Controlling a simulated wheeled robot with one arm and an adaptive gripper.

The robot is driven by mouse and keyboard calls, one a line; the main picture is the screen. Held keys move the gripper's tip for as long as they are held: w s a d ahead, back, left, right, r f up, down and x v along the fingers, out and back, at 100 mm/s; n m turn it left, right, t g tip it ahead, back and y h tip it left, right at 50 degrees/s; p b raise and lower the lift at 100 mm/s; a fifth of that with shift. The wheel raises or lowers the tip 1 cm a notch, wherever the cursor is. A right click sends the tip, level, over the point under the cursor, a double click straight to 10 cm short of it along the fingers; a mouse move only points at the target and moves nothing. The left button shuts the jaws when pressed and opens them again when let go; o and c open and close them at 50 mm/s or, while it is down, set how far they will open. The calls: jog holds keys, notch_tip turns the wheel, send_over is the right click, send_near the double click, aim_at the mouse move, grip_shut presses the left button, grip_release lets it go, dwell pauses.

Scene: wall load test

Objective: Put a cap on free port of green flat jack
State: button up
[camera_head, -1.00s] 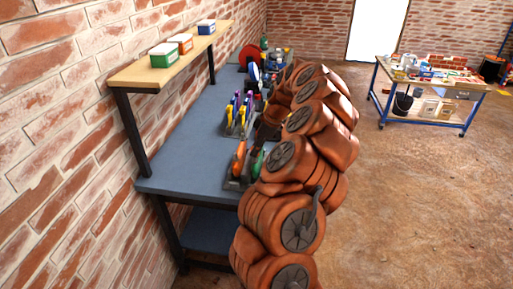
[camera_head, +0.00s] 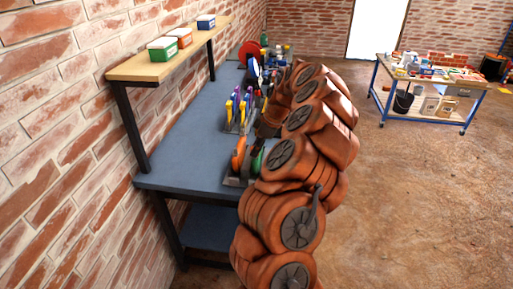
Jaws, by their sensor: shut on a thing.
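A green flat jack (camera_head: 258,160) stands upright in a grey rack on the blue-grey bench, partly hidden by my arm. An orange disc-like piece (camera_head: 238,154) stands just left of it in the same rack. My gripper (camera_head: 264,131) is the dark end of my arm, just behind the green piece as seen here. It is small and partly covered by my arm. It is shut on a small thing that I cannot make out. No cap and no port can be told apart at this size.
The bench (camera_head: 205,125) runs along the brick wall. A rack with yellow and purple tools (camera_head: 238,105) stands farther back. A wooden shelf (camera_head: 135,70) above holds green, orange and blue boxes. A blue-framed cart (camera_head: 420,118) stands at the right. The floor between is clear.

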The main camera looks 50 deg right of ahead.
jog(key=o, duration=0.9)
jog(key=shift+c, duration=0.2)
jog(key=shift+o, duration=0.3)
jog(key=shift+o, duration=1.3)
jog(key=shift+r, duration=0.1)
jog(key=shift+r, duration=3.9)
